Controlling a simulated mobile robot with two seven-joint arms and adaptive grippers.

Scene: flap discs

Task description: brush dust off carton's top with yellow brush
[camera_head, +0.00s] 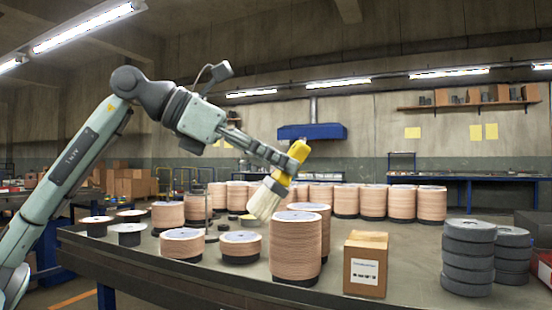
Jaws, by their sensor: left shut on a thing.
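My left gripper (298,152) is shut on the handle of a yellow brush (285,178). The brush is tilted, with its pale bristles (264,202) pointing down and to the left. The bristles hang above the table, beside and partly behind a tall stack of flap discs. The carton (366,269) is a small brown box with a white label, standing upright near the table's front edge, to the right of and below the brush. The brush is apart from the carton. Dust on the carton's top (367,240) is too small to make out. My right gripper does not show.
A tall stack of tan discs (296,252) stands between the brush and the carton. Grey disc stacks (468,262) stand to the carton's right. Shorter stacks (182,245) are on the left, and a row of tan stacks (373,203) runs along the back. Bare table (415,250) shows right of the carton.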

